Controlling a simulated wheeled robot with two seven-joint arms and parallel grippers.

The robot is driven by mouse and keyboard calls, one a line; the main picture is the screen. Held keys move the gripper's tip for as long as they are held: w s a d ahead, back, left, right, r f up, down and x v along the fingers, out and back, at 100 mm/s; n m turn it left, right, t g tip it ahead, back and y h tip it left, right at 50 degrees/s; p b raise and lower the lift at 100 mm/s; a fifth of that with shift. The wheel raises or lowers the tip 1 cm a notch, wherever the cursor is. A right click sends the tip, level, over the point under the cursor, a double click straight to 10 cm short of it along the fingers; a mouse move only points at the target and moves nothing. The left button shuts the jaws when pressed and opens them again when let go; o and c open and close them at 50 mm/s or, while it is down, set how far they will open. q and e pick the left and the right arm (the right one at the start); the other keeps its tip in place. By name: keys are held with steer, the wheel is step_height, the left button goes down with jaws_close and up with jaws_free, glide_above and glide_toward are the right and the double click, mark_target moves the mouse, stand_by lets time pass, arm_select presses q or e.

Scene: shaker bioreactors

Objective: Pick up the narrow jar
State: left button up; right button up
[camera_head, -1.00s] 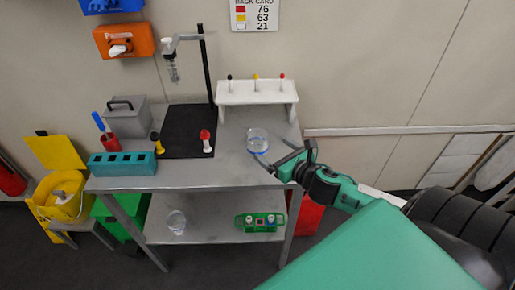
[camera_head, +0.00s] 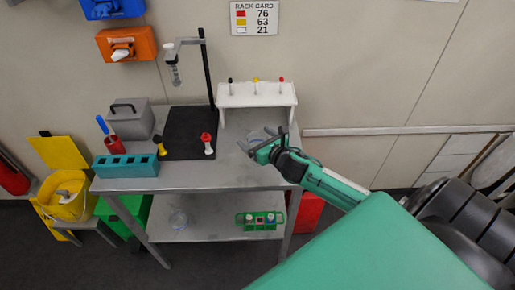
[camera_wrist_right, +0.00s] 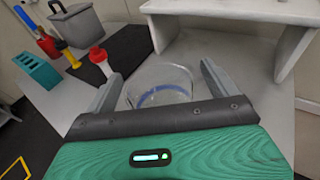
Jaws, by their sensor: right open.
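A clear glass jar with a blue band (camera_head: 257,135) stands upright on the grey table's right part, mostly covered by my right gripper (camera_head: 264,139) in the head view. In the right wrist view, the jar (camera_wrist_right: 160,88) sits between the two open fingers of the right gripper (camera_wrist_right: 160,84), one finger on each side. I cannot tell whether either finger touches the glass. A second clear glass vessel (camera_head: 179,218) stands on the lower shelf. I cannot tell which is the narrower. My left gripper is not in view.
A white rack (camera_head: 257,96) with several small pegs stands behind the jar. A red-and-white piece (camera_head: 207,144) and a black stand base (camera_head: 188,128) are to the left. A teal block with holes (camera_head: 125,166) is at the table's left front.

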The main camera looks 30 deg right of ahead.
steer(key=shift+w+f, duration=0.15)
steer(key=shift+w, duration=0.45)
steer(key=shift+c, duration=0.4)
steer(key=c, duration=1.3)
step_height(320, 180, up, 20)
steer(key=b, duration=0.2)
